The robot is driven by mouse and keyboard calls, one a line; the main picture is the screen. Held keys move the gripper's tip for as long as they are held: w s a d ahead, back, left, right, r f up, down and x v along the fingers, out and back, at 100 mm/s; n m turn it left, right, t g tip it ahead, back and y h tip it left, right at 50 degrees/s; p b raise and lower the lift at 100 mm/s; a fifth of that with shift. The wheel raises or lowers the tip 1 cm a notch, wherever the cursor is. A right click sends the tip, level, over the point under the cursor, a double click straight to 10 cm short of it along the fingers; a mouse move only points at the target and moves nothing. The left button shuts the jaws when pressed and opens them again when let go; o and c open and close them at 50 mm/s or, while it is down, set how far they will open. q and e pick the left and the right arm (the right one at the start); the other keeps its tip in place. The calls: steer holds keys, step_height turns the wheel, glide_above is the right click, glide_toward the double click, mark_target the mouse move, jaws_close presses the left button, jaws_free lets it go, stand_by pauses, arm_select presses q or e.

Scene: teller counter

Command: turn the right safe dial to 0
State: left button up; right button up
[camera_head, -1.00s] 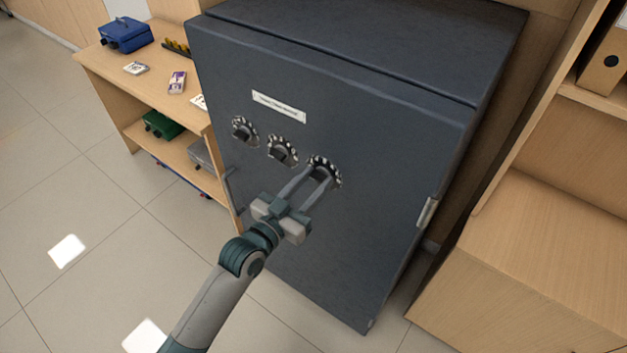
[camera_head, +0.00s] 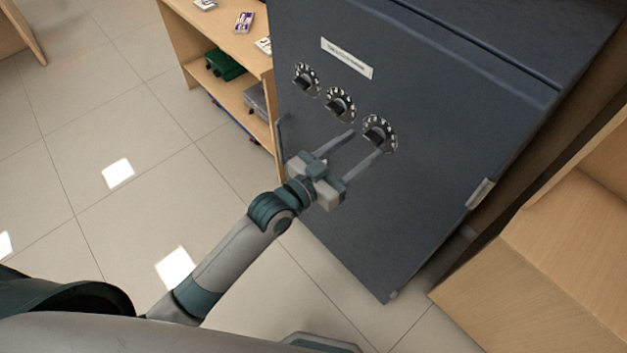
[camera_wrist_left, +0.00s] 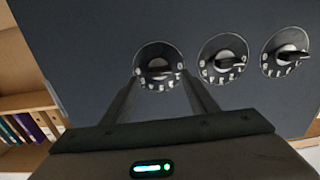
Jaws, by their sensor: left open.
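The dark grey safe (camera_head: 400,190) carries three round dials in a row on its front, each with a dark knob and a ring of pale marks. The right dial (camera_head: 380,132) is the one nearest my left gripper (camera_head: 366,144). The gripper is open and empty, its fingers spread wider than the knob and apart from it. In the left wrist view, which is turned over, the right dial (camera_wrist_left: 158,68) is leftmost, between the fingertips. Its knob lies roughly crosswise there. The number it points to is too small to read. My right gripper is out of view.
The middle dial (camera_head: 340,104) and left dial (camera_head: 306,80) sit close beside the right one. The safe handle (camera_head: 480,193) is at the door's right edge. A wooden shelf (camera_head: 262,72) stands left and a wooden cabinet (camera_head: 545,250) right. The floor at left is clear.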

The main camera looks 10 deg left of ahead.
arm_select(q)
steer(key=b+v, duration=0.3)
steer(key=v, duration=1.1)
steer(key=w+a+f+n+g+y, duration=0.1)
steer(key=w+a+f+y, duration=0.15)
steer(key=f, duration=0.85)
steer(key=w+a+f+n+g+y, duration=0.1)
steer(key=a+f+y, duration=0.15)
steer(key=f, duration=0.85)
steer(key=s+a+f+n+g+y, duration=0.1)
steer(key=s+a+f, duration=0.2)
steer(key=f, duration=0.7)
steer(key=s+a+f+n+g+y, duration=0.1)
steer(key=s+a+f+g+y, duration=0.15)
steer(key=f, duration=0.65)
steer(key=s+a+f+g+y, duration=0.1)
steer(key=s+a+f+g, duration=0.3)
steer(key=s+f, duration=1.1)
steer(key=s+f+g, duration=0.1)
steer(key=s+f, duration=0.2)
steer(key=s, duration=0.4)
steer(key=s+f+g, duration=0.1)
steer(key=s+f, duration=0.3)
steer(key=s, duration=0.3)
steer(key=s+f+g+y, duration=0.1)
steer(key=s+f, duration=0.3)
steer(key=s, duration=0.4)
steer(key=shift+a+n+g, duration=0.3)
steer(key=shift+a+g, duration=0.2)
steer(key=shift+g, duration=0.05)
